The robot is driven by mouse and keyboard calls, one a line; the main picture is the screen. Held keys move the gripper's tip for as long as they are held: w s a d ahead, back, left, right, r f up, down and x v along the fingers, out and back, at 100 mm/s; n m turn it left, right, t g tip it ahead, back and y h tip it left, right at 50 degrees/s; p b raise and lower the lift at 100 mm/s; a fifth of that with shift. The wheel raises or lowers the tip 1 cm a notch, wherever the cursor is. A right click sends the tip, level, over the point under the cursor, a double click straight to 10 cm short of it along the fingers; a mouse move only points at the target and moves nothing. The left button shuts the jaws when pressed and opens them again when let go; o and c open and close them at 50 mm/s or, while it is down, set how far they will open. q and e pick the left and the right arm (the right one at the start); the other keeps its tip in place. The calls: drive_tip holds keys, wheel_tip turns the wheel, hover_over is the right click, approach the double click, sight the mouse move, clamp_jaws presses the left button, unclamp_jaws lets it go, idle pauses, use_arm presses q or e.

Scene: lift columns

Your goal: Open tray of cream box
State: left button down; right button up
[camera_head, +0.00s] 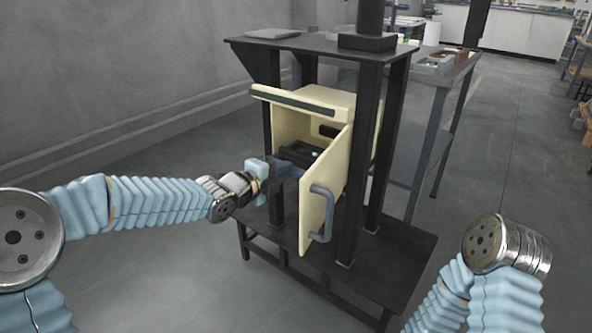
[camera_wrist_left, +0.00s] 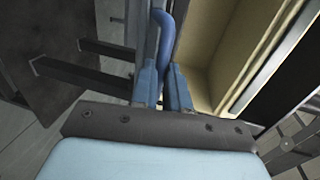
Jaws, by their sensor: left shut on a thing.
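The cream box (camera_head: 332,98) stands on a dark stand, with its front open and its door (camera_head: 335,172) swung out toward the right. A grey bent handle (camera_head: 320,212) is on the door. My left gripper (camera_head: 284,171) is at the box's open front, beside the door. In the left wrist view its fingers (camera_wrist_left: 162,88) are shut on a blue handle (camera_wrist_left: 166,32). Where this handle joins the tray is hidden. My right gripper is out of view; only part of the right arm shows.
Black posts (camera_head: 373,150) of the stand rise close beside the box. A dark top shelf (camera_head: 300,43) is above it and a low base shelf (camera_head: 385,265) below. A grey side table (camera_head: 440,75) stands behind. The floor at the left is clear.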

use_arm(q)
drive_tip(key=f+v, duration=0.1)
drive_tip(key=v, duration=0.6)
drive_tip(key=shift+s+a+f, duration=0.25)
drive_tip(key=shift+s+f, duration=0.05)
drive_tip(key=shift+s, duration=0.05)
drive_tip(key=c, duration=1.1)
unclamp_jaws()
drive_tip(key=shift+r, duration=0.1)
drive_tip(key=p+v, duration=0.3)
drive_tip(key=v, duration=1)
drive_tip(key=shift+s+a, duration=0.2)
drive_tip(key=shift+s, duration=0.1)
